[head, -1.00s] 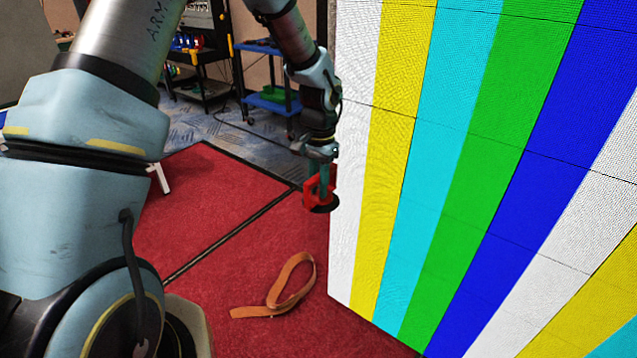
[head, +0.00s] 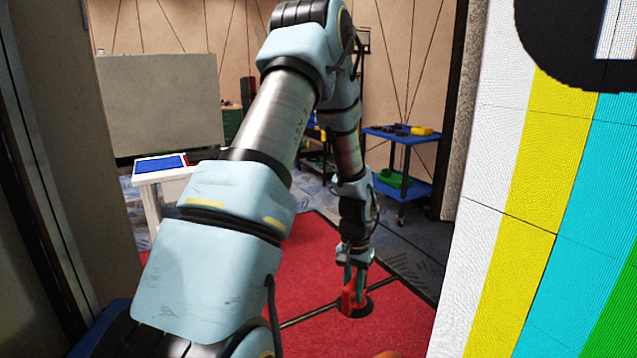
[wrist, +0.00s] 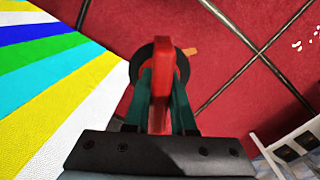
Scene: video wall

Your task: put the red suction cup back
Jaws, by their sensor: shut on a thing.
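The red suction cup (head: 347,299) has a red handle and a black round pad. My gripper (head: 356,280) is shut on its handle and holds it in front of the red carpet, pad downward. In the wrist view the red handle (wrist: 162,85) sits between the two green fingers of my gripper (wrist: 161,100), and part of the black pad shows behind it. I cannot tell how high the cup is above the carpet. The place where the cup belongs cannot be made out for certain.
The striped video wall (head: 520,220) stands close on the right. A blue cart (head: 398,160) with small items stands at the back right. A white table (head: 160,180) with a blue top panel is at the back left. Red carpet (head: 310,260) lies open between them.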

